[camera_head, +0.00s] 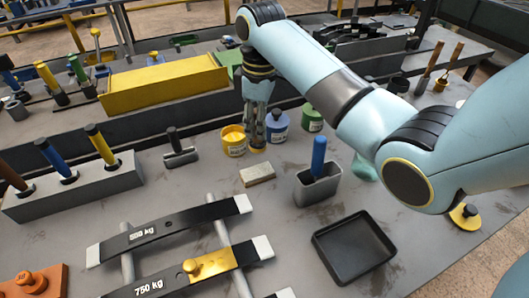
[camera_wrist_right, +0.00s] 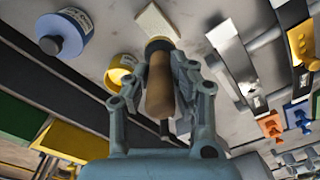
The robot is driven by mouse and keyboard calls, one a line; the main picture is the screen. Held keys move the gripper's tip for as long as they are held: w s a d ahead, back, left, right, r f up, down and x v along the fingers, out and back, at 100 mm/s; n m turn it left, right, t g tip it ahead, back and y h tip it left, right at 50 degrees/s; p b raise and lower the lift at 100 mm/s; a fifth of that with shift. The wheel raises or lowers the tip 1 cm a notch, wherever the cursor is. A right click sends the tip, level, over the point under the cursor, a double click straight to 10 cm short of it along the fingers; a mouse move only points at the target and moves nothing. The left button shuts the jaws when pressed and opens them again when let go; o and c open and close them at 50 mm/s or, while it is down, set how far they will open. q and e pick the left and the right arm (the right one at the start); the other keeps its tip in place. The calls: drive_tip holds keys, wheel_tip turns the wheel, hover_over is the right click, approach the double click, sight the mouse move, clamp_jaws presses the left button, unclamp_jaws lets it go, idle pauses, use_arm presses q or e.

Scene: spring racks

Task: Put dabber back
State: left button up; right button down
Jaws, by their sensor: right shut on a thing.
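My right gripper (camera_head: 257,130) points down over the bench, just right of the open yellow pot (camera_head: 234,140). It is shut on the dabber (camera_wrist_right: 159,85), which has a brown wooden handle and a dark end with a yellowish rim. The dabber's end points down at the grey bench in the right wrist view; whether it touches the bench cannot be told. The yellow pot also shows in the right wrist view (camera_wrist_right: 121,70), beside the gripper. My fingers hide most of the dabber in the head view. My left gripper is not in view.
A blue pot (camera_head: 277,127) and a green pot (camera_head: 312,118) stand close right of the gripper. A tan block (camera_head: 257,174) lies in front. A grey cup (camera_head: 318,188) holds a blue-handled tool. A black tray (camera_head: 353,247) and spring bars (camera_head: 170,230) lie nearer.

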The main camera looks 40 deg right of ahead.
sight(255, 141)
drive_tip(key=shift+w+d+r, duration=0.1)
drive_tip(key=shift+w+r, duration=0.15)
drive_tip(key=shift+w, duration=0.3)
drive_tip(key=shift+s+d+f, duration=0.1)
drive_tip(key=shift+s, duration=0.05)
drive_tip(key=f, duration=0.2)
drive_tip(key=a+f, duration=0.1)
drive_tip(key=f, duration=0.1)
drive_tip(key=shift+s, duration=0.2)
drive_tip(key=f, duration=0.4)
drive_tip(key=shift+d+f, duration=0.2)
drive_tip(key=shift+f, duration=0.1)
drive_tip(key=shift+w+f, duration=0.1)
drive_tip(key=shift+f, duration=0.35)
drive_tip(key=c, duration=1.1)
unclamp_jaws()
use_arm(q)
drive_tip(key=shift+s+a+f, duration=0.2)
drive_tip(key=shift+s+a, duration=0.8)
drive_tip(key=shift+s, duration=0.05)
